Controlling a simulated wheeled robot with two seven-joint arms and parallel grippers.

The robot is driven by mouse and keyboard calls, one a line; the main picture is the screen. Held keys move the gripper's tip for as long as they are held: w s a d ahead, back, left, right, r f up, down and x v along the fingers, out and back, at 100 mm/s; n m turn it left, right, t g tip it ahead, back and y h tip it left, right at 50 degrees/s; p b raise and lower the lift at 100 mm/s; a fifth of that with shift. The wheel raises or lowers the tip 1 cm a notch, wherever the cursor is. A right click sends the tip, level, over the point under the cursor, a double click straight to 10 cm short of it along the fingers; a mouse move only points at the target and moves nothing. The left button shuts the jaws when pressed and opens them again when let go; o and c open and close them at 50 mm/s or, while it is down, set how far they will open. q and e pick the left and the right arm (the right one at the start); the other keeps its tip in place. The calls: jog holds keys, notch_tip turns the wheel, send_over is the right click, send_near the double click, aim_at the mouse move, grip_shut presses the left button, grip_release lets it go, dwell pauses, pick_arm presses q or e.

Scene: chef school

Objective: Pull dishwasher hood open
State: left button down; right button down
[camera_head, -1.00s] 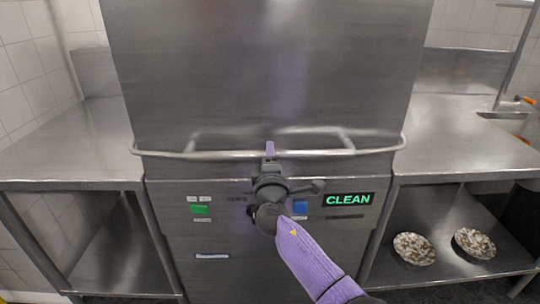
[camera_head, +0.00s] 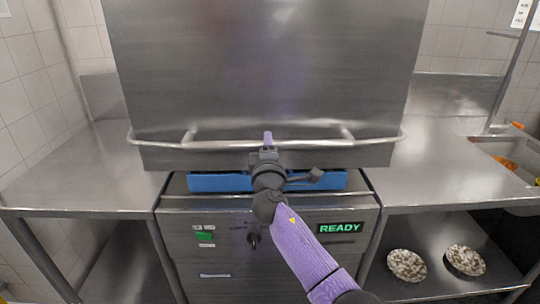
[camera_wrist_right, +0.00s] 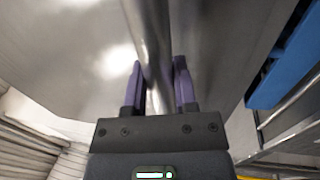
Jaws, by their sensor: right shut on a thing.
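The dishwasher hood (camera_head: 265,70) is a large steel box, raised a little above the machine's base (camera_head: 290,262). A steel bar handle (camera_head: 225,146) runs across its lower front. My right gripper (camera_head: 267,142) is shut on the bar near its middle; in the right wrist view its purple fingers (camera_wrist_right: 160,85) stand on both sides of the bar (camera_wrist_right: 150,40). A blue rack (camera_head: 220,182) shows in the gap under the hood, and in the right wrist view (camera_wrist_right: 285,68). The base's display reads READY in green. My left gripper is not in view.
Steel counters flank the machine, an empty one on the left (camera_head: 75,170) and one on the right (camera_head: 440,165) with a sink (camera_head: 515,165) at its far end. Two patterned plates (camera_head: 407,265) (camera_head: 466,260) lie on the lower right shelf.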

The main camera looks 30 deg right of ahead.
notch_tip(320, 180, up, 25)
jog(key=p, duration=1.8)
jog(key=shift+f, duration=0.1)
jog(key=shift+c, duration=2.2)
grip_release()
jog(key=v, duration=1)
